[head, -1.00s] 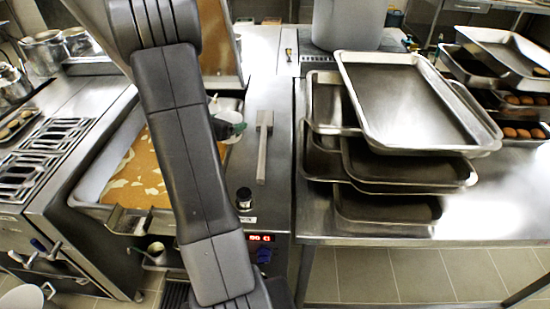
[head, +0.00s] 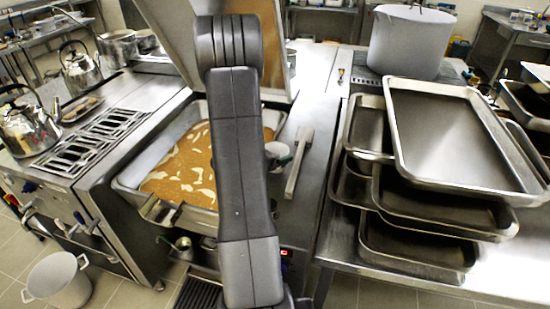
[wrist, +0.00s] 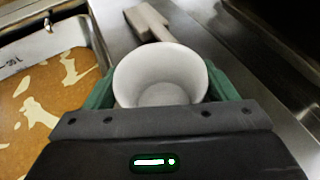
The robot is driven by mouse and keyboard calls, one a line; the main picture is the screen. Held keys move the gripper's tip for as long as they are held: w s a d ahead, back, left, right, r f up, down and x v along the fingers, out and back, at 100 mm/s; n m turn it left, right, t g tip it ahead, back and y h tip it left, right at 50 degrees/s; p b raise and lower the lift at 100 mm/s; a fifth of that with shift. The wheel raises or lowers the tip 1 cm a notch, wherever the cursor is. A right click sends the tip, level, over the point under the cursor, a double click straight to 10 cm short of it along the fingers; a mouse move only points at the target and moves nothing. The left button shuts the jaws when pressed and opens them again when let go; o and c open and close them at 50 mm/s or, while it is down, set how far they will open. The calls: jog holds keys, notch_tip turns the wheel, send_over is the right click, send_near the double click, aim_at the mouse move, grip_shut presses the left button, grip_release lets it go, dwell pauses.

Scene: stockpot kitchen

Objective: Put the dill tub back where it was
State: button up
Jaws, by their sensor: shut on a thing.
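A white round tub (wrist: 160,78), taken to be the dill tub, sits between the green fingers of my gripper (wrist: 160,90) in the wrist view. My gripper is shut on it. I look into its open top and see a pale inside; no label shows. In the head view the tub (head: 278,150) shows just right of my arm, which hides most of the gripper. It is held near the tilting pan and the steel counter; I cannot tell its height above them. Where the tub stood before is not clear.
An open pan of orange-brown food (head: 180,170) lies left of my arm. A long grey tool (head: 299,165) lies on the counter to the right. Stacked steel trays (head: 455,140) and a large pot (head: 410,45) are further right. Kettles (head: 80,68) stand left; a white bucket (head: 60,282) is on the floor.

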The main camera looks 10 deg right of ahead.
jog(key=shift+f, duration=1.1)
jog(key=shift+f, duration=0.2)
jog(key=o, duration=1)
jog(key=shift+r, duration=0.1)
jog(key=shift+r, duration=0.1)
